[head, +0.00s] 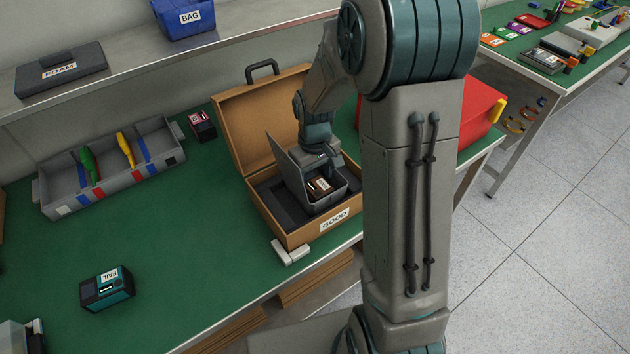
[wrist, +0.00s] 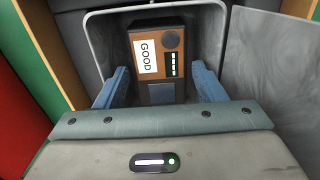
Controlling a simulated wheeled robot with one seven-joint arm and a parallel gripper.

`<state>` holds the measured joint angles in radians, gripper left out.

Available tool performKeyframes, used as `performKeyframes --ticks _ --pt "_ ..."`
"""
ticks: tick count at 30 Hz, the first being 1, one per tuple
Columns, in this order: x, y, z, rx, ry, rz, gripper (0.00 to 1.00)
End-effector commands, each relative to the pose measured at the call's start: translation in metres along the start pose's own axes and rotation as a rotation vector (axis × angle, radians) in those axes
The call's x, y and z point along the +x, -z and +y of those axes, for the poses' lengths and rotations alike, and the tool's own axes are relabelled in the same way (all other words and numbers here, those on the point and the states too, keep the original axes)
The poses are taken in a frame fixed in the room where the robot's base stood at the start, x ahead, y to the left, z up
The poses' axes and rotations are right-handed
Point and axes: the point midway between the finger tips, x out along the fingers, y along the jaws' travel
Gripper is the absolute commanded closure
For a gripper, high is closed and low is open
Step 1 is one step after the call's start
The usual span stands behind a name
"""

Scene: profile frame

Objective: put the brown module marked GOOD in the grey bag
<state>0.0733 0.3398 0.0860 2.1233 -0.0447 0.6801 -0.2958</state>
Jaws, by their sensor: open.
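The brown module marked GOOD (wrist: 158,58) is inside the grey bag (wrist: 105,42) in the wrist view. The module also shows in the head view (head: 318,187), within the bag's grey walls (head: 328,205). The bag's flap (wrist: 275,75) stands open. The bag sits in the dark lining of an open brown case (head: 275,222), whose front label reads GOOD. My gripper (wrist: 160,88) is open, with one blue finger on each side of the module and visible gaps between. The module's lower end is partly hidden by my gripper.
A teal module marked FAIL (head: 106,289) and a red-and-black module (head: 202,124) are on the green bench. A small light grey block (head: 290,252) lies at the case's front. A red case (head: 480,118) stands to the right.

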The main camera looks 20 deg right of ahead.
Motion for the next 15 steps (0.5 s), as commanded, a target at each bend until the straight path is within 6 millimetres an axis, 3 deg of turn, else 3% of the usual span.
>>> performKeyframes --ticks 3,9,15 --pt "-0.029 0.001 0.001 0.0 -0.003 0.008 0.37" --pt "-0.069 0.0 0.0 0.0 -0.002 0.004 0.37" --pt "-0.09 0.0 0.0 0.0 -0.001 0.002 0.37"
